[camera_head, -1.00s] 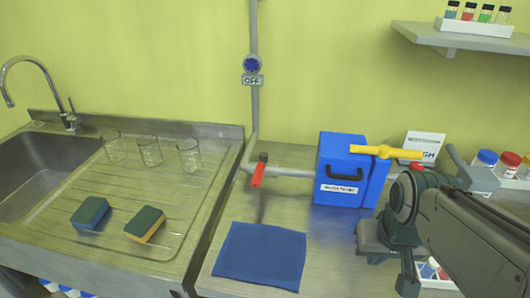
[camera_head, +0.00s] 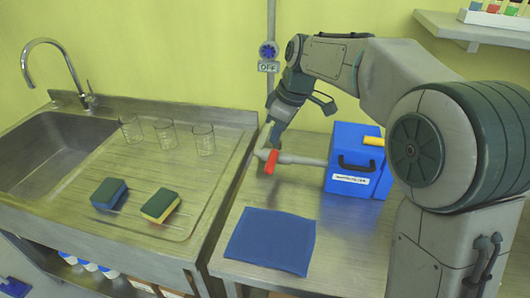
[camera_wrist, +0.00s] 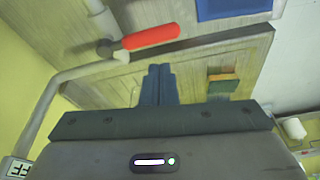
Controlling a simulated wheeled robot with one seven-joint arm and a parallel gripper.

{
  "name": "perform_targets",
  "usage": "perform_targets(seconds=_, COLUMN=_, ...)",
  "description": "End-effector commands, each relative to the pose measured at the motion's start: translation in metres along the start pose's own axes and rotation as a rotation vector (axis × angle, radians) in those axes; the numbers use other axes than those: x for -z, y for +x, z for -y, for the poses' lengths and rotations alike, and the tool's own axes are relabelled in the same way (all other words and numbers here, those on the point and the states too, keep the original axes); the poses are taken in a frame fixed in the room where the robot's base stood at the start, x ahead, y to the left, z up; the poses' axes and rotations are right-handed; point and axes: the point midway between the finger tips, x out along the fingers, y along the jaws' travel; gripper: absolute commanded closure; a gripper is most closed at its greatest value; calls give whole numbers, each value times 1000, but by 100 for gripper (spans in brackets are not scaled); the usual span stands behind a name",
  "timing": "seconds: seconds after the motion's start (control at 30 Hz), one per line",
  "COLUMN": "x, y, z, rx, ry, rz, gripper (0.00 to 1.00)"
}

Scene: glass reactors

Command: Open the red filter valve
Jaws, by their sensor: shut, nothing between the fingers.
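The red filter valve handle (camera_head: 271,163) hangs from the grey pipe (camera_head: 302,160) left of the blue filter box (camera_head: 350,178). In the head view it points down and slightly to the side. My gripper (camera_head: 275,138) reaches down just above and behind the valve, near the wall pipe. In the wrist view the red handle (camera_wrist: 150,37) lies across the picture, just above my fingertips (camera_wrist: 159,68). The fingers are shut together with nothing between them. I cannot tell whether they touch the valve.
A blue wheel valve (camera_head: 269,50) with an OFF sign (camera_head: 268,67) sits on the vertical pipe. A blue cloth (camera_head: 268,241) lies in front. Glasses (camera_head: 165,134) and sponges (camera_head: 160,205) stand on the sink's drainboard at left. My arm hides the right side.

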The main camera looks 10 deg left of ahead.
Motion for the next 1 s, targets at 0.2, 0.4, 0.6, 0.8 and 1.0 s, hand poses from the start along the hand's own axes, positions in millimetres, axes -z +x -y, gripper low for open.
perform_targets(seconds=0.2, x=36, y=12, z=-5, rx=41, ry=-147, rz=-28, gripper=100)
perform_targets(seconds=0.4, x=43, y=15, z=-5, rx=48, ry=-179, rz=-34, gripper=100)
perform_targets(seconds=0.6, x=43, y=15, z=-5, rx=47, ry=-177, rz=-34, gripper=100)
perform_targets(seconds=0.8, x=43, y=24, z=-4, rx=49, ry=-177, rz=-33, gripper=100)
perform_targets(seconds=1.0, x=44, y=60, z=-2, rx=52, ry=-176, rz=-31, gripper=100)
